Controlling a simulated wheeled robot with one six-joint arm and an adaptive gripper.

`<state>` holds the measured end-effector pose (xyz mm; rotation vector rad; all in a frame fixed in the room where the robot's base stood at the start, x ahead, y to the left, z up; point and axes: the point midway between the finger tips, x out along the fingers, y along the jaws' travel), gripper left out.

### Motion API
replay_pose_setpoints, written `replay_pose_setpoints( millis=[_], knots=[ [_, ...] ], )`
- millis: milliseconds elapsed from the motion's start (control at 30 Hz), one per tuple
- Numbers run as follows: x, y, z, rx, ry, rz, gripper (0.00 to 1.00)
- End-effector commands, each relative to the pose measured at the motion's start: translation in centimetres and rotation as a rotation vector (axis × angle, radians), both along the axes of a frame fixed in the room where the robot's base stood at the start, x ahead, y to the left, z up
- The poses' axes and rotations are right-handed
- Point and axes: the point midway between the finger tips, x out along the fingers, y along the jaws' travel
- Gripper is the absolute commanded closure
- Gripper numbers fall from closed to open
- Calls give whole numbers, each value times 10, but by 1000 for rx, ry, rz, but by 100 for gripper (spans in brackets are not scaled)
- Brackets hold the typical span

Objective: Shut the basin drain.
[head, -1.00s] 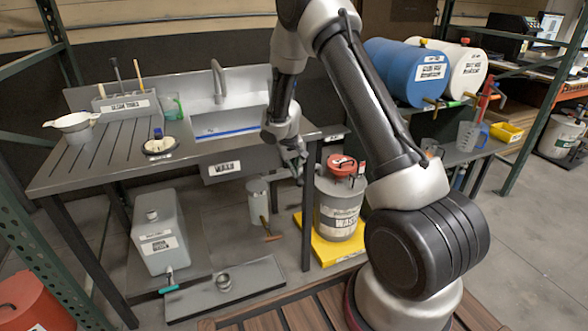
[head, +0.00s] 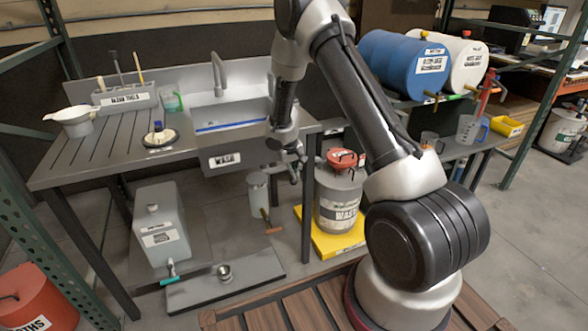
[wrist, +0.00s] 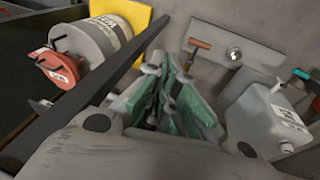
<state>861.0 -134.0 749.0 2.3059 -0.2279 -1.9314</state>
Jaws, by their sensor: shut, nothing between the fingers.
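The grey basin (head: 240,112) labelled WASH is set into the bench, with a blue line inside it; its drain hole is not visible. Below it stands a pale cylinder (head: 258,193), and an orange-brown handle (head: 266,216) shows at its lower right. In the wrist view a similar orange-brown handle (wrist: 200,43) on a metal stem lies beyond the fingers. My gripper (head: 294,157) is at the basin's right front, near the bench leg. In the wrist view my gripper (wrist: 172,98) is shut and empty, with green-tinted fingers, apart from the handle.
A bench leg (head: 307,205) stands close to my gripper. A red-lidded waste drum (head: 338,195) on a yellow tray (head: 325,246) is to its right. A grey container (head: 160,230) and a flat tray (head: 250,275) are on the left below.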

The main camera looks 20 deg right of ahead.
Motion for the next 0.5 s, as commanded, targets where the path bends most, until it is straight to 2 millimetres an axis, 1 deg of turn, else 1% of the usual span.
replay_pose_setpoints(
  millis=[200,500],
  knots=[
    [4,0,-8,0,0,1,100],
    [9,1,-13,2,-3,3,100]
  ],
)
